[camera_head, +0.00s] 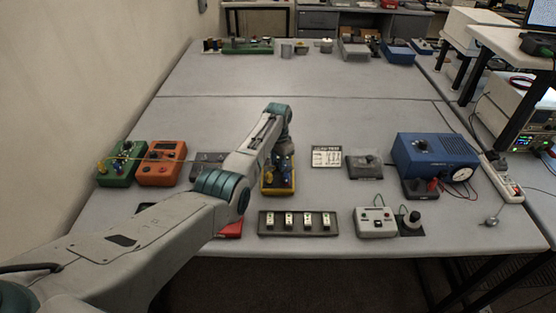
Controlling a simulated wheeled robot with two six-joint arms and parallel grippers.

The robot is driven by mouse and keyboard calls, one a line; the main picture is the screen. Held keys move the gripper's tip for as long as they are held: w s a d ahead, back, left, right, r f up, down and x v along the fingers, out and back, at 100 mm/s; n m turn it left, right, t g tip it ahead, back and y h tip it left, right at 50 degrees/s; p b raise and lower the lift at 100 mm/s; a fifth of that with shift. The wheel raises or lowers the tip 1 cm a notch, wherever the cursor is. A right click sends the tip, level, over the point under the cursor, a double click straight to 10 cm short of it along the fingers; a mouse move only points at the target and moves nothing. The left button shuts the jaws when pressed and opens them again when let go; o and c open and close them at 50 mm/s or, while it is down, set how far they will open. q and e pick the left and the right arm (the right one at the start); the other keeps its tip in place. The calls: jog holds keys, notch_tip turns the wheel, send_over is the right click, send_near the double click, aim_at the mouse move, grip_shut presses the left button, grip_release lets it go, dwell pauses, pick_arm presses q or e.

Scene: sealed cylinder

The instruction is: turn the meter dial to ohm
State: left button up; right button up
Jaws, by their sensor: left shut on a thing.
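A yellow and dark meter (279,189) lies on the bench just right of the middle of my left arm. My left gripper (280,170) points down over the meter and is shut on its dial. The fingers and wrist hide the dial, so I cannot tell which mark it points at. Only the meter's lower edge and sides show clearly. My right gripper is not in view.
An orange box (161,163) and a green box (121,164) stand left, linked by leads. A strip with several white switches (298,223) lies in front of the meter.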

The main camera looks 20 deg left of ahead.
pick_arm(q)
jog(key=m, duration=0.5)
jog(key=shift+p, duration=0.3)
jog(key=shift+m, duration=0.3)
jog(key=o, duration=1)
jog(key=shift+c, duration=0.2)
jog(key=shift+r, duration=0.1)
notch_tip(320, 180, up, 11)
jog(key=b, duration=0.2)
jog(key=shift+b, duration=0.35)
jog(key=shift+f, duration=0.2)
